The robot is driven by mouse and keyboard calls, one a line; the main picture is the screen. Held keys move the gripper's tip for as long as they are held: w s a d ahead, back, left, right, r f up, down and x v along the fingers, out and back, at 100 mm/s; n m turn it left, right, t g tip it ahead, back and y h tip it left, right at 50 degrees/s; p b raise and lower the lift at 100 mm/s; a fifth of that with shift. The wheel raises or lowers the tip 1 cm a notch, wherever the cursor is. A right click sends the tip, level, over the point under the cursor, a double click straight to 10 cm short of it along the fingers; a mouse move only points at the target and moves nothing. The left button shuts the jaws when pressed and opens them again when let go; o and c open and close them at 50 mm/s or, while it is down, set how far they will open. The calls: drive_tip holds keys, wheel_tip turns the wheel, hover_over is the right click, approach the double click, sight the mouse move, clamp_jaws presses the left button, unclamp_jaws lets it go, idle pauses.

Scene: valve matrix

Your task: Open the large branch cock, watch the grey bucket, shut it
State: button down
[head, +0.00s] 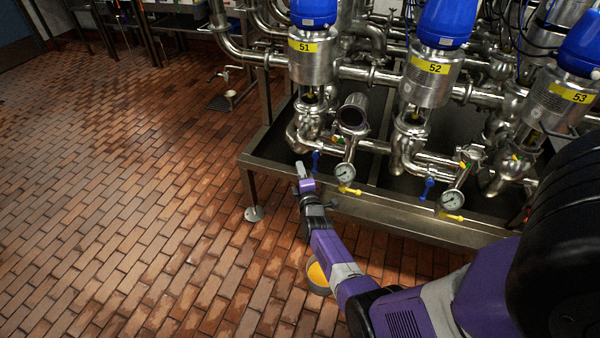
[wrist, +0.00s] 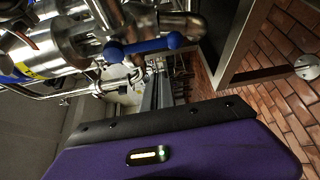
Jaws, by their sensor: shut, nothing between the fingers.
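A blue lever (head: 316,160) hangs on the pipework below unit 51, beside a round gauge (head: 345,171). A yellow lever (head: 349,189) sits just below that gauge. I cannot tell from labels which of these is the large branch cock. My gripper (head: 302,172) is shut and empty, just left of and below the blue lever, with no clear contact. In the wrist view a blue lever (wrist: 145,47) lies crosswise close ahead; my fingertips cannot be made out there.
Under unit 52 are another blue lever (head: 427,188), gauge (head: 452,199) and yellow lever (head: 453,216). A steel frame edge (head: 400,219) runs below the pipes; its leg foot (head: 254,213) stands on the brick floor.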

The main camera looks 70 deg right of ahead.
drive_tip(key=p+v, duration=0.5)
drive_tip(key=v, duration=0.5)
drive_tip(key=shift+f+p, duration=0.2)
drive_tip(key=shift+p, duration=0.2)
drive_tip(key=shift+w, duration=0.1)
